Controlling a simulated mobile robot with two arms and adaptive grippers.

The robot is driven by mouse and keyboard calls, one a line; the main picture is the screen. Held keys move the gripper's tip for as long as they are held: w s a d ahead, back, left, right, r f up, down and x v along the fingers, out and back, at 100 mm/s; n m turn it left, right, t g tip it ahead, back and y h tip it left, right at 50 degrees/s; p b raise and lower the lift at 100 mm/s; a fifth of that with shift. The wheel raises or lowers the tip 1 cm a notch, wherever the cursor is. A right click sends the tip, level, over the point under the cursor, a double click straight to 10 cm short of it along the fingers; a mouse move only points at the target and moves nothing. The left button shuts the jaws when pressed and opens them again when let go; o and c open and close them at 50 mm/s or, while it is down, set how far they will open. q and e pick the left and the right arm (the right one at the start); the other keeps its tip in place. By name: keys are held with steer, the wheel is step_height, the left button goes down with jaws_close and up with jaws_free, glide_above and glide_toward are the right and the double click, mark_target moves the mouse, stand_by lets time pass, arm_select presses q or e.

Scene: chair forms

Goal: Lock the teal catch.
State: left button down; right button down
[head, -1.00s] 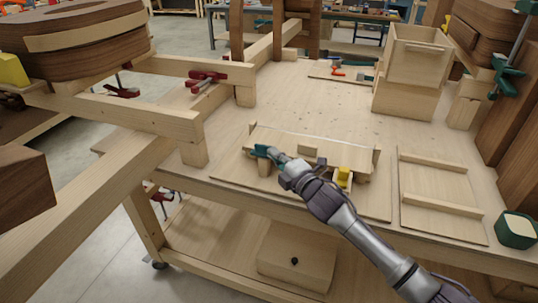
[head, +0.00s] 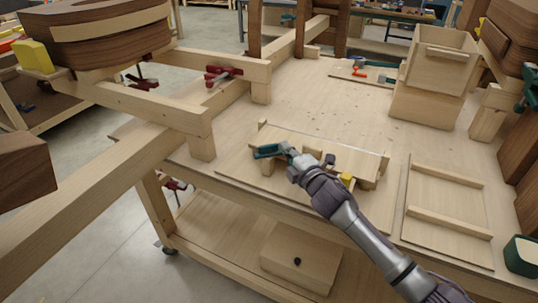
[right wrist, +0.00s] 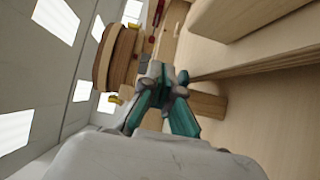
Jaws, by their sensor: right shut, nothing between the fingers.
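My right gripper (head: 262,152) is over the left end of the low wooden jig (head: 327,148) on the bench. Its fingers are teal and shut, and they hold nothing. In the right wrist view the teal fingers (right wrist: 166,85) come together beside a wooden block (right wrist: 208,105). I cannot tell a separate teal catch apart from the fingers in either view; it may be hidden by them or blend with them. A yellow piece (head: 347,178) shows on the jig's front right, partly behind my arm. My left gripper is not in view.
A flat panel with two battens (head: 447,211) lies right of the jig. Wooden boxes (head: 432,102) stand behind it. Red clamps (head: 222,74) sit on the frame at left. The bench behind the jig is mostly clear.

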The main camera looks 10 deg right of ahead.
steer(key=shift+w+d, duration=0.15)
steer(key=shift+w, duration=0.6)
steer(key=shift+r, duration=0.1)
stand_by(0.9)
step_height(320, 180, up, 10)
stand_by(0.5)
steer(key=shift+d, duration=0.1)
